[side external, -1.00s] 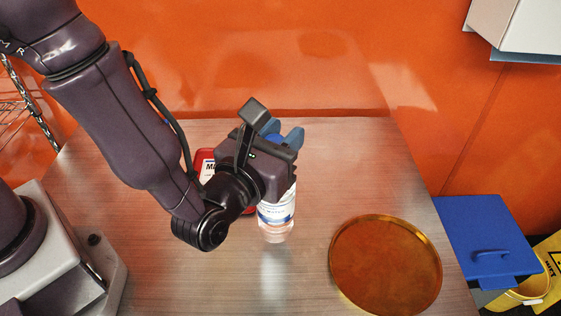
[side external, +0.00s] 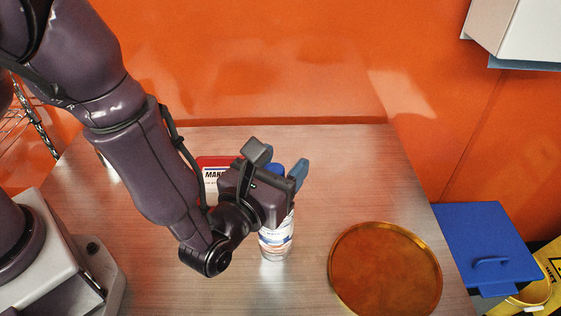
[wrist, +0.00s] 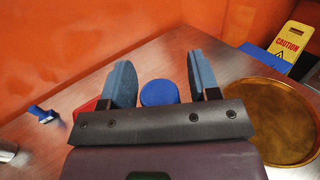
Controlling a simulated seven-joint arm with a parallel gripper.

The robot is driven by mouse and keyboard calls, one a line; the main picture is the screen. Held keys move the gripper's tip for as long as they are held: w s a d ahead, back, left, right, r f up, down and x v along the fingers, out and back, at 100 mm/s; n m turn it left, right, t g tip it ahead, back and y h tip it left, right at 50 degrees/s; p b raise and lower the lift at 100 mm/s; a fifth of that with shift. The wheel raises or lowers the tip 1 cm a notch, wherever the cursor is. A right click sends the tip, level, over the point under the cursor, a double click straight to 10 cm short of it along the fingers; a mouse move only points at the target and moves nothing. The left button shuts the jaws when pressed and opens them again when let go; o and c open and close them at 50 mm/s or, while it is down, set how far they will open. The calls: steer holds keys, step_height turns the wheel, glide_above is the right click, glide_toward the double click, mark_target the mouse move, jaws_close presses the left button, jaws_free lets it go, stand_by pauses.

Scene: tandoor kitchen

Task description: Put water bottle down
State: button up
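The water bottle (side external: 276,242) is clear with a white and blue label and a blue cap. It stands upright on the table in the side view, its upper part partly hidden by my gripper (side external: 283,166). In the wrist view the blue cap (wrist: 159,93) sits between my two blue-grey fingers, with a gap on each side. My gripper (wrist: 160,72) is open around the bottle's top and appears not to touch it.
A red box (side external: 210,178) with a white label is close behind my gripper. A round amber tray (side external: 385,270) lies to the right. A blue lidded bin (side external: 488,240) and a yellow caution sign (wrist: 294,41) are beyond the table's right edge. The table's back right is clear.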

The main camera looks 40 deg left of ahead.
steer(key=shift+r, duration=0.2)
steer(key=v, duration=1.2)
steer(key=s+a+r+n+g+y, duration=0.1)
steer(key=a+r+n+g+y, duration=0.3)
steer(key=a+n+g, duration=0.45)
steer(key=a+r+n+g+y, duration=0.3)
steer(key=a+r+n+g, duration=0.25)
steer(key=a+n, duration=0.55)
steer(key=s+a+r+n+t+h, duration=0.2)
steer(key=s+r+n+h, duration=0.3)
steer(key=n+h, duration=0.5)
steer(key=r+n, duration=0.2)
steer(key=n, duration=0.2)
steer(key=shift+h, duration=0.4)
